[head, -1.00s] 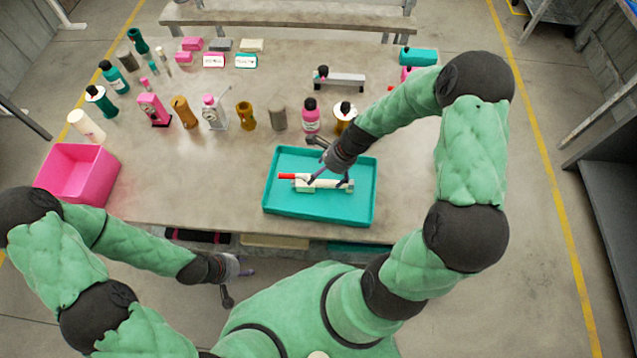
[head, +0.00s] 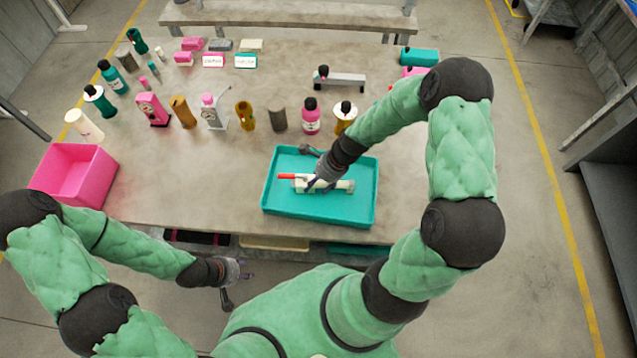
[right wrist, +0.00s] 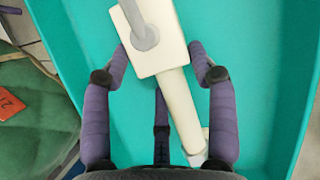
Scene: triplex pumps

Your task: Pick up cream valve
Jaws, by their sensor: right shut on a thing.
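The cream valve (head: 341,186) lies in the teal tray (head: 287,207), its red end (head: 287,176) pointing left. In the right wrist view its block-shaped body (right wrist: 158,62) and round cream stem (right wrist: 181,110) show, with a grey part on top of the block. My right gripper (head: 316,184) is low over the tray with its fingers on both sides of the valve body, shut on it; the fingers also show in the right wrist view (right wrist: 158,47). The valve still appears to be at tray level. My left gripper (head: 238,273) hangs in front of the table, empty; its finger opening is too small to tell.
A pink bin (head: 75,177) stands at the table's left edge. Several bottles and pump parts, including a pink bottle (head: 311,118), stand behind the tray. A grey bracket (head: 340,80) is farther back. The table left of the tray is clear.

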